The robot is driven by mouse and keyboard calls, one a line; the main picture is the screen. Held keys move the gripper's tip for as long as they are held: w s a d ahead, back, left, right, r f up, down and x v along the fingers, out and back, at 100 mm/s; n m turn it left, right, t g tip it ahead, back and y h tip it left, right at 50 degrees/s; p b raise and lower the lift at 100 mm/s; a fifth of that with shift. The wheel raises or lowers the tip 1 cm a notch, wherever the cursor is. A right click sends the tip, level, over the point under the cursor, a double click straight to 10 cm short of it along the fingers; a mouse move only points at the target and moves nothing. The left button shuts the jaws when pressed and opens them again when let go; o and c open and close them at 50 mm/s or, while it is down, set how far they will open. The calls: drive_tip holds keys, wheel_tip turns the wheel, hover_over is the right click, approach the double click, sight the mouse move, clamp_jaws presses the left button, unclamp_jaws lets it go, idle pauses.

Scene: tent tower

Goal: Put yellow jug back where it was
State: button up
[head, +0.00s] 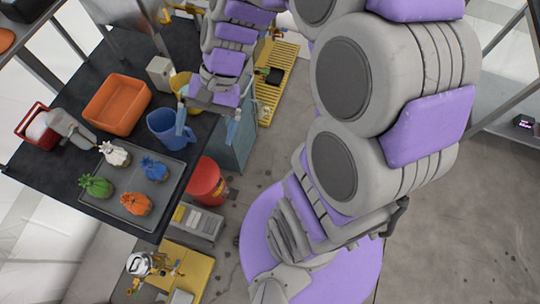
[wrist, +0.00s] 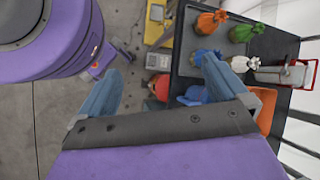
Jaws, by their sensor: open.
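The yellow jug (head: 178,80) is on the dark table in the head view, behind the blue jug and partly hidden by my arm. I cannot make it out in the wrist view. My gripper (head: 208,114) is open, at the table's right edge, next to the blue jug (head: 168,130). One finger is over the table by the jugs and the other is out past the edge.
The dark table (head: 45,185) also holds an orange bin (head: 117,104), a grey tray (head: 170,183) with several coloured pineapple-like items, a red-handled container (head: 40,128) and a pale box (head: 160,72). A red bucket (head: 207,182) and yellow crates stand on the floor beside it.

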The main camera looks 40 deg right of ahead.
drive_tip(key=s+d+n+h, duration=0.3)
drive_tip(key=s, duration=0.4)
drive_tip(key=s+d+r+n+h, duration=0.1)
drive_tip(key=s+d+n+h, duration=0.2)
drive_tip(key=s, duration=0.4)
drive_tip(key=shift+s+d+r+n+t+h, duration=0.25)
drive_tip(key=shift+s+r+n+t+h, duration=0.05)
drive_tip(key=shift+s+n+t, duration=0.1)
drive_tip(key=shift+f, duration=0.1)
drive_tip(key=shift+f+b, duration=0.2)
drive_tip(key=shift+b, duration=0.1)
